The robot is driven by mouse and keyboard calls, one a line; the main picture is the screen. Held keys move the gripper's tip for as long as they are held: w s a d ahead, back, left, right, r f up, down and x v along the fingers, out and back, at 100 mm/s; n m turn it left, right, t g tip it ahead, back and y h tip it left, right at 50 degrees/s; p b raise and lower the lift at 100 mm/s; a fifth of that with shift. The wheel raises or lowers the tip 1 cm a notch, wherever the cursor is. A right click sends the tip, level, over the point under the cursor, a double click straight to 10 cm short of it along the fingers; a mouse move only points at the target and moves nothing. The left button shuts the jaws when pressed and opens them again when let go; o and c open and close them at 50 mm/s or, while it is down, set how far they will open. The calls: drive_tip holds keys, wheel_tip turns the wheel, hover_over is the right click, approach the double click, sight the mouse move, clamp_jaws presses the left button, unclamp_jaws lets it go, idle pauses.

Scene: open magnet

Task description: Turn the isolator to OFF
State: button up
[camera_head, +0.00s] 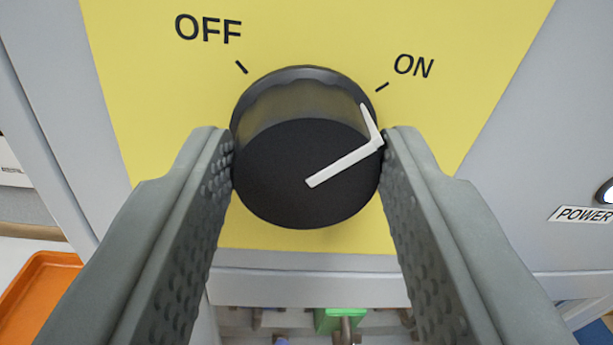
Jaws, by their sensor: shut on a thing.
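The isolator is a black round knob (285,180) on a yellow plate (490,50). A white pointer line (345,165) on its face and side points up and right, toward the ON mark. The OFF label (208,29) with its tick is at the upper left of the knob, and the ON label (413,66) with its tick is at the upper right. My gripper (308,155) is shut on the knob, one grey finger against its left side and one against its right side. The right finger touches close to the end of the white line.
The yellow plate sits on a grey cabinet front. A POWER label (584,214) with a round fitting is at the right edge. An orange tray (38,290) lies at the lower left. A green part (335,319) shows below the panel.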

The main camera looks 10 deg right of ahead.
drive_tip(key=shift+n, duration=0.3)
drive_tip(key=n, duration=0.3)
drive_tip(key=shift+n, duration=0.3)
drive_tip(key=n, duration=0.4)
drive_tip(key=shift+a+f+n, duration=0.1)
drive_tip(key=shift+n, duration=0.2)
drive_tip(key=n, duration=0.4)
drive_tip(key=shift+f+n+t+y, duration=0.1)
drive_tip(key=shift+n+t+y, duration=0.2)
drive_tip(key=shift+n, duration=0.1)
drive_tip(key=shift+f+n, duration=0.15)
drive_tip(key=shift+n, duration=2.25)
drive_tip(key=o, duration=1)
drive_tip(key=shift+c, duration=0.2)
drive_tip(key=shift+s, duration=0.1)
